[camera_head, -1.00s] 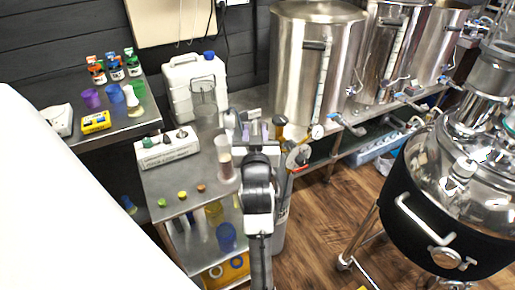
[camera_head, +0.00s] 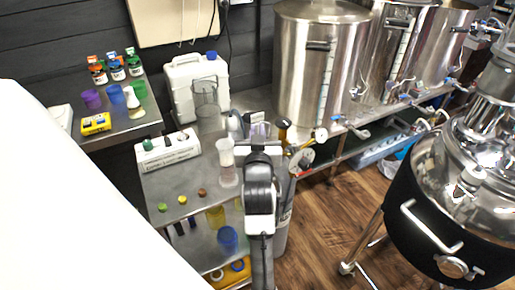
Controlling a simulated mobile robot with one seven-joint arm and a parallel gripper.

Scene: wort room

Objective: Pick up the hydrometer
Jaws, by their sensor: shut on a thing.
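My gripper (camera_head: 248,126) is at the right edge of the steel bench (camera_head: 162,186), just right of a clear upright tube (camera_head: 227,162) with pale contents. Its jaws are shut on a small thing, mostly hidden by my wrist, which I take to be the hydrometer. A pale, purplish patch shows between the fingers, but its shape is too small to make out. I cannot tell whether the held thing touches anything.
A white rack (camera_head: 168,152), a clear jug (camera_head: 206,100) and a white canister (camera_head: 185,90) stand behind the tube. Small coloured caps (camera_head: 182,200) lie in front. Steel kettles (camera_head: 312,65) stand at right rear, a black-jacketed vessel (camera_head: 425,220) at right. Wood floor (camera_head: 330,225) lies between.

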